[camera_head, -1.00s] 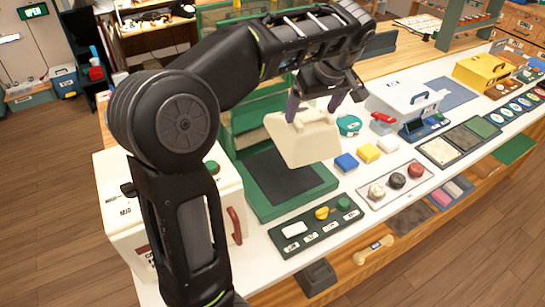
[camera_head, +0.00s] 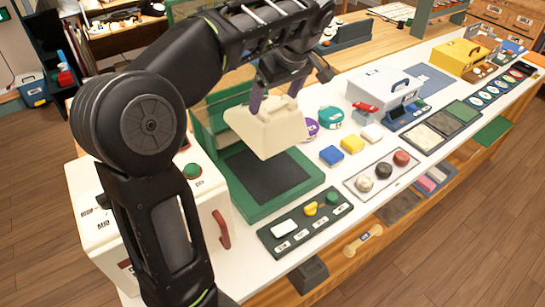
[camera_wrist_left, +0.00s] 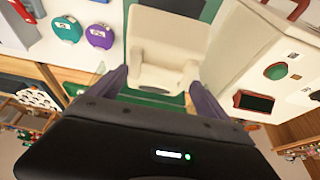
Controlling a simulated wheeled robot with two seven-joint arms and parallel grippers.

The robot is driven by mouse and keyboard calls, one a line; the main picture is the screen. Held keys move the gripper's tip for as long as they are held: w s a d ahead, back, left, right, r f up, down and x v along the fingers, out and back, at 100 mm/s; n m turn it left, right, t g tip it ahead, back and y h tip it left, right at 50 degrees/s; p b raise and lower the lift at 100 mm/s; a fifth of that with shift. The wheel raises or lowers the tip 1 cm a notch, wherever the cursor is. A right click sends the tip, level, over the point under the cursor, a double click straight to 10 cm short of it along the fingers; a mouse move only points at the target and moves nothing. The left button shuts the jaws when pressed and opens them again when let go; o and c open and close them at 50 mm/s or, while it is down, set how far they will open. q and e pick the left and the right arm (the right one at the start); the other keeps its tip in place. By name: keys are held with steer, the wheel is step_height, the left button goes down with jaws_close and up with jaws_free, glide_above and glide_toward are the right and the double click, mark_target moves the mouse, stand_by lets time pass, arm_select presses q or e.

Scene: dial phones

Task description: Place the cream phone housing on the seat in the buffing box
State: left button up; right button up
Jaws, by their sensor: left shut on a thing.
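The cream phone housing (camera_head: 265,132) hangs in my left gripper (camera_head: 271,103), whose purple fingers are shut on its upper part. In the left wrist view the housing (camera_wrist_left: 168,48) lies between the fingers of the left gripper (camera_wrist_left: 158,92). An open green box (camera_head: 302,190) with a dark pad (camera_head: 265,181) on its floor is below the housing; it appears to be the buffing box. The housing looks held above the pad, apart from it, and covers part of the box's back. A separate seat cannot be made out. My right gripper is not in view.
A white machine (camera_head: 90,205) with a red handle stands left of the box. A button panel (camera_head: 304,222) lies in front. Blue (camera_head: 331,155), yellow (camera_head: 352,144) and white blocks and a teal round item (camera_head: 331,117) sit to the right, before a white case (camera_head: 380,88).

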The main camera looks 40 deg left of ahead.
mark_target(275, 135)
arm_select(q)
step_height(275, 135, down, 12)
steer(key=shift+r+p, duration=0.25)
steer(key=shift+p, duration=0.35)
step_height(275, 135, down, 4)
steer(key=shift+r+p, duration=0.1)
steer(key=shift+p, duration=0.2)
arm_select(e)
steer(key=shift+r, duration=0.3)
arm_select(q)
steer(key=o, duration=1.8)
steer(key=shift+o, duration=0.2)
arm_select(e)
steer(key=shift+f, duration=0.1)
